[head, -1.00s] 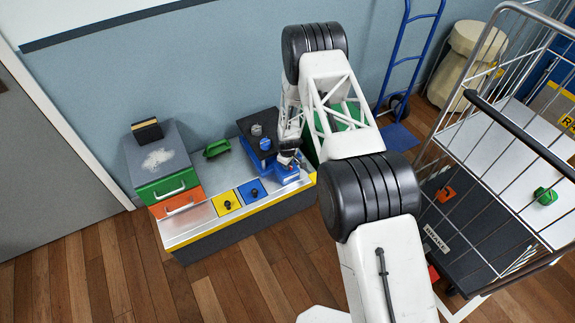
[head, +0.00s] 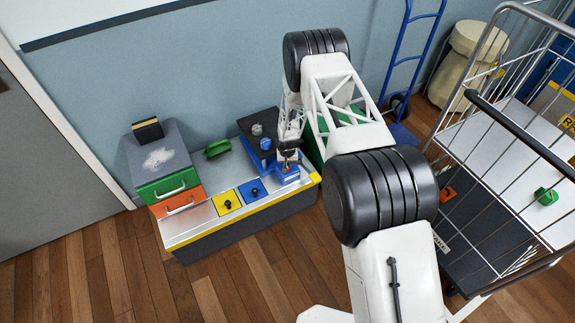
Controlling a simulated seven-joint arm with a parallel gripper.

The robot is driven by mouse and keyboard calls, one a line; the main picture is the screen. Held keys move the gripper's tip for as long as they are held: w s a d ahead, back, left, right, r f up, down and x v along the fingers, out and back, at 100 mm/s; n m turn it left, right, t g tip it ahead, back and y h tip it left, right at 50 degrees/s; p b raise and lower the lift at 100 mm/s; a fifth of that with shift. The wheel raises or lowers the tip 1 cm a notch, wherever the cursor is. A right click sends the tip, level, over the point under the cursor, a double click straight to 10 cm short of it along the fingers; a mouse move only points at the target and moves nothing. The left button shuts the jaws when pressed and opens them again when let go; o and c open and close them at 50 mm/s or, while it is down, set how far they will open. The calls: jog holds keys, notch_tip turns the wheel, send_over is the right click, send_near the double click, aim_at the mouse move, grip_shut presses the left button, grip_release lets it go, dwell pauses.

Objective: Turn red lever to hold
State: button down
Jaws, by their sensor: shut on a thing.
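My gripper (head: 288,157) points down at the right end of the metal bench. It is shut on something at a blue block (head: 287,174). A small bit of red shows right at the fingertips, probably the red lever, but it is too small to make out its shape or angle. The hold mark cannot be read from here. My arm hides part of the area behind and to the right of the gripper.
The bench (head: 181,225) has a yellow front edge. On it are a yellow plate (head: 226,202), a blue plate (head: 252,191), a green piece (head: 217,148) and a drawer unit (head: 168,189). A wire cart (head: 505,150) stands at right.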

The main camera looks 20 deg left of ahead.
jog(key=shift+m, duration=1)
jog(key=c, duration=1.1)
grip_release()
jog(key=shift+r, duration=0.1)
jog(key=shift+r, duration=3.8)
